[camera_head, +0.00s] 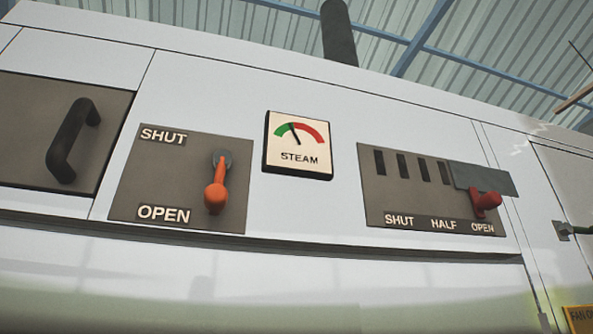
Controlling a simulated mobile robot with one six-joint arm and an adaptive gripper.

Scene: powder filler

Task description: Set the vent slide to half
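The vent slide panel (400,215) is on the right of the white machine front, with the labels SHUT, HALF and OPEN along its lower edge. The vent slide (482,178) is a grey plate at the panel's right end, reaching past its right edge. Its red knob (487,201) stands above the OPEN label, right of HALF. Several dark vent slots (402,165) show uncovered to the left of the plate. My gripper is not in view.
An orange-handled lever (215,195) on a SHUT/OPEN plate points down, towards OPEN. A STEAM gauge (297,146) sits between the panels, its needle near the green part's right end. A black door handle (73,140) juts out at left. A dark pipe (338,32) rises above.

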